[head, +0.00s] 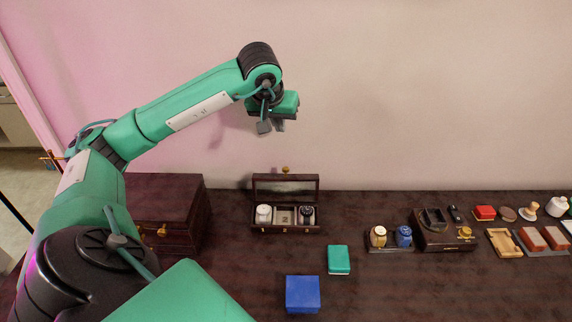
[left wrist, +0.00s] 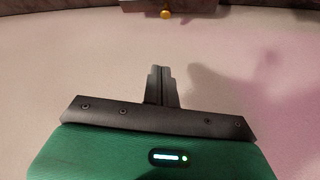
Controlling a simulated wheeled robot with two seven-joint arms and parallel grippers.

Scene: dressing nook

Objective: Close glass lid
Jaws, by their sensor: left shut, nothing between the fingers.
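A dark wooden box (head: 285,230) stands near the back edge of the dresser top in the head view. Its glass lid (head: 285,187) is open and stands upright at the back, with a small brass knob (head: 285,170) on its top edge. My left gripper (head: 272,127) is shut and empty, in the air above the lid and apart from it. In the left wrist view its fingers (left wrist: 161,72) are together against the pale wall, and a dark edge with a brass knob (left wrist: 165,14) shows at the top. My right gripper is not in view.
The box holds a white round item (head: 263,213) and a dark one (head: 307,214). A dark chest (head: 165,195) stands left, beneath my arm. A teal box (head: 339,259) and a blue box (head: 303,294) lie in front. Watch stands and small items fill the right.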

